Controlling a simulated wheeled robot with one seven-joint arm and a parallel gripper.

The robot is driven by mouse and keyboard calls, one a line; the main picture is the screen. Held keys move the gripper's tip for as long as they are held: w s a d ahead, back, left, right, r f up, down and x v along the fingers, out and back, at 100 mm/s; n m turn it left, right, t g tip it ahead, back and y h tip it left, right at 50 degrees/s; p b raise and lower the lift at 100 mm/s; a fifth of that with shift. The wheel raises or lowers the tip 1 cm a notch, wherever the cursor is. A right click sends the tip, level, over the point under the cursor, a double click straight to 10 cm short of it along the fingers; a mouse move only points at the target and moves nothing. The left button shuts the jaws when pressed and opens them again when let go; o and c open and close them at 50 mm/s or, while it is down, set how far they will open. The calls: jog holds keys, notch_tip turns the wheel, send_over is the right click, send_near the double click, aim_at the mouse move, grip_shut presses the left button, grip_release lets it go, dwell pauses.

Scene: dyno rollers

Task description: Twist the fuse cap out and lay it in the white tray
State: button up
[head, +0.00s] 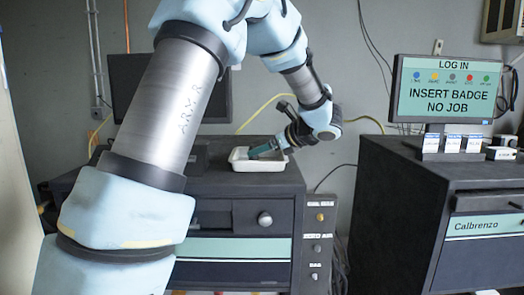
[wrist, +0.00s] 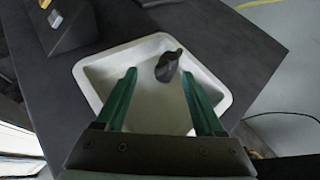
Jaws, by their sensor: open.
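The white tray (head: 243,166) stands on top of the dark cabinet, and it fills the middle of the wrist view (wrist: 92,72). A small dark, knob-like piece, likely the fuse cap (wrist: 167,66), lies in the tray near its far wall. It is not discernible in the head view. My gripper (head: 262,152) is over the tray, pointing down into it. In the wrist view its two green fingers (wrist: 158,76) are spread wide with nothing held between them. The dark piece shows beyond the fingertips; I cannot tell whether a finger touches it.
The cabinet front has a round silver knob (head: 265,219) and a side panel with small buttons (head: 319,217). A dark wedge-shaped box (wrist: 62,25) stands close to the tray. A screen (head: 443,89) reading "INSERT BADGE NO JOB" stands on the right cabinet (head: 400,165).

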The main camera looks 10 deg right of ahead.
jog(key=b+v, duration=0.3)
jog(key=v, duration=0.6)
jog(key=shift+f, duration=0.15)
jog(key=shift+b+v, duration=0.4)
jog(key=shift+v, duration=0.4)
jog(key=shift+a, duration=0.1)
